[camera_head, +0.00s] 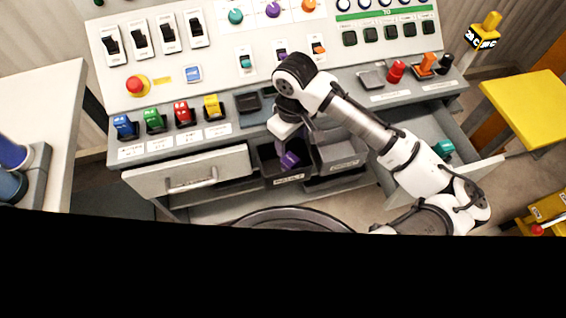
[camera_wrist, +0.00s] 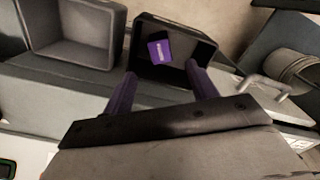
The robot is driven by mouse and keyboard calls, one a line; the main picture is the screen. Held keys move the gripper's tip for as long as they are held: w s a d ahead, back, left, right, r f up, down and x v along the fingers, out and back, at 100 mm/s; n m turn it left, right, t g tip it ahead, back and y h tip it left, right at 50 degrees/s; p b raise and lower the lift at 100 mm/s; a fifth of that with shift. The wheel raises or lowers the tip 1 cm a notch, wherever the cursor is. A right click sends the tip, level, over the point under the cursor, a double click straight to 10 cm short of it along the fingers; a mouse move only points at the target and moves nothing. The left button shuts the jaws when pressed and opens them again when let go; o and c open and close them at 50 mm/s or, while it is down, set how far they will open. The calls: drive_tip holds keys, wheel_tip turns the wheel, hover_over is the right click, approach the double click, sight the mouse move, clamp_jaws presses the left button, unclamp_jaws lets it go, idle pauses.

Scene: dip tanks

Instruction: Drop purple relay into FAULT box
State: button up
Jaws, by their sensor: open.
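The purple relay (camera_head: 289,160) shows inside the outline of the dark FAULT box (camera_head: 268,163), below my gripper (camera_head: 284,145). In the wrist view, the relay (camera_wrist: 160,49) lies within the mouth of the box (camera_wrist: 205,48), apart from both fingertips. I cannot tell whether it rests on the box floor or is still in the air. My gripper (camera_wrist: 160,70) points down at the box, with its purple fingers spread and nothing between them. The arm hides part of the box in the head view.
A second grey bin (camera_head: 341,157) stands right of the FAULT box. An open drawer front (camera_head: 190,172) juts out at left, and another open drawer (camera_head: 440,150) holds a teal part. Blue, green, red and yellow relays (camera_head: 168,117) stand on the console ledge.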

wheel_tip(320, 180, up, 14)
idle(0.6)
drive_tip(key=shift+f, duration=0.1)
